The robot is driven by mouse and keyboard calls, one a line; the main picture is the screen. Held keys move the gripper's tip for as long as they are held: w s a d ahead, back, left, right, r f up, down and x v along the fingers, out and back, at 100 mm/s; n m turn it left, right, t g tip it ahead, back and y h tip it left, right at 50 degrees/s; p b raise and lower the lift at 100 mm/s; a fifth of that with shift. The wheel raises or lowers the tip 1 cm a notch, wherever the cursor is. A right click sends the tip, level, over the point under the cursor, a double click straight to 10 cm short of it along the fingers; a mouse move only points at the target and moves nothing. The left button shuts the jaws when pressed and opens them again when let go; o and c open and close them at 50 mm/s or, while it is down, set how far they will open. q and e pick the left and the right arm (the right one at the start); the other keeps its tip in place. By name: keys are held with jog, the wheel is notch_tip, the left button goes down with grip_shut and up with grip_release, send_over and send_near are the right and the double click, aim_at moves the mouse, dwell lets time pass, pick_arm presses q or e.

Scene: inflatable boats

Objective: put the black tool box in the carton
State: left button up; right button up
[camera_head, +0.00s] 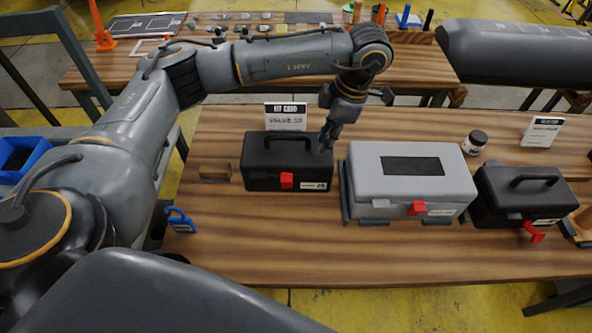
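A black tool box (287,172) with a red latch stands on the wooden table, left of centre. A second black tool box (518,200), also with a red latch, stands at the right. My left gripper (352,122) hangs just above and beside the right end of the left black box. Its fingers look spread and hold nothing; from this view I cannot tell whether a fingertip touches the box. No carton can be made out. My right gripper is not in view.
A grey tool box (414,180) stands between the black ones. A jar (474,142) and card signs (286,116) (541,130) stand behind. A blue item (180,220) lies at the left. The table's front strip (330,255) is clear. Another table (420,62) stands behind.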

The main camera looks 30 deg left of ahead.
pick_arm(q)
jog(key=w+a+r+y, duration=0.2)
jog(key=a+r+y, duration=0.1)
jog(key=a+r, duration=0.25)
send_over(291, 136)
jog(key=d, duration=0.1)
jog(key=shift+t, duration=0.3)
notch_tip(291, 136, down, 8)
jog(key=shift+d+r, duration=0.15)
jog(key=shift+r, duration=0.05)
jog(key=shift+s+f, duration=0.1)
jog(key=shift+f, duration=0.15)
jog(key=shift+a+f+p, duration=0.2)
jog(key=shift+f+p, duration=0.35)
jog(key=x, duration=0.1)
jog(key=p+x, duration=0.1)
jog(key=x, duration=0.1)
jog(key=shift+d+f+p, duration=0.15)
jog(key=shift+f+p, duration=0.15)
jog(key=shift+f, duration=0.45)
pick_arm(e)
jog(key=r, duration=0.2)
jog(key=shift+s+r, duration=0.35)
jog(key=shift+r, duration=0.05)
pick_arm(q)
jog(key=shift+c, duration=0.4)
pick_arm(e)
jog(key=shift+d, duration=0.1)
pick_arm(q)
grip_shut()
